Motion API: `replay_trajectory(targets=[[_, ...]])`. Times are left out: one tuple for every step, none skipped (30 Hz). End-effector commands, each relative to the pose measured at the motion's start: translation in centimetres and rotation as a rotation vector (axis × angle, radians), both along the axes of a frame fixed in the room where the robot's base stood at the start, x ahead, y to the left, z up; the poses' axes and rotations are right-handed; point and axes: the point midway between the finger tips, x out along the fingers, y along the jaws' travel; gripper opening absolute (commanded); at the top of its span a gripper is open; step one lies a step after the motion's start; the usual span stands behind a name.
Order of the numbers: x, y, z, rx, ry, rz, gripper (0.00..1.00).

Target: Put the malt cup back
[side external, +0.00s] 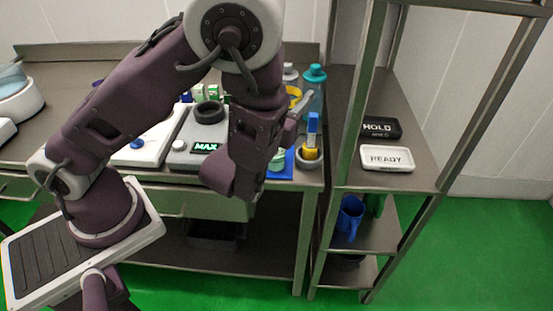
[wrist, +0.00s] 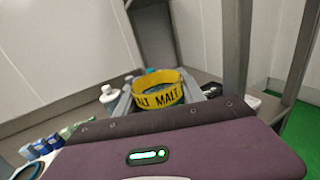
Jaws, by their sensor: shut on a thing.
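The malt cup shows in the wrist view as a yellow band (wrist: 158,91) with black "MALT" lettering. It sits between the grey fingers of my gripper (wrist: 156,98), which is shut on it. In the side view a bit of the yellow cup (side external: 294,93) shows behind my wrist, by my gripper (side external: 299,112). The cup is above the right end of the counter, in front of the bottles. My wrist housing hides its lower part in both views.
A teal bottle (side external: 314,78) stands close behind the cup. A grey holder (side external: 308,162) with blue and yellow items is near the counter's right edge, beside a blue mat (side external: 287,171). A grey "MAX" device (side external: 187,151) is left. The right shelf holds "HOLD" (side external: 381,128) and "READY" (side external: 387,158) trays.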

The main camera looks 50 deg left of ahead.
Motion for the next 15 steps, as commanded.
replay_trajectory(targets=[[0.3,-1.2,0.8,-0.005,-0.007,-0.033,0.0],[0.4,-1.7,1.1,-0.003,-0.008,-0.049,0.0],[0.5,-2.3,1.5,0.0,-0.009,-0.067,0.0],[0.5,-2.5,1.6,0.001,-0.01,-0.074,0.0],[0.6,-2.5,1.6,0.003,-0.009,-0.076,0.0],[0.8,-2.1,1.4,0.006,-0.008,-0.071,0.0],[1.0,-1.6,1.2,0.008,-0.007,-0.062,0.0],[1.2,-0.9,0.8,0.009,-0.006,-0.054,0.0],[1.5,0.2,0.3,0.011,-0.005,-0.039,0.0],[1.9,1.2,-0.2,0.013,-0.004,-0.029,0.0],[2.1,2.4,-0.8,0.015,-0.002,-0.017,0.0],[2.5,4.2,-1.7,0.017,0.0,-0.003,0.0],[2.7,5.5,-2.3,0.019,0.002,0.005,0.0],[2.9,7.0,-3.0,0.019,0.003,0.013,0.0],[3.0,8.8,-3.9,0.02,0.003,0.02,0.0]])
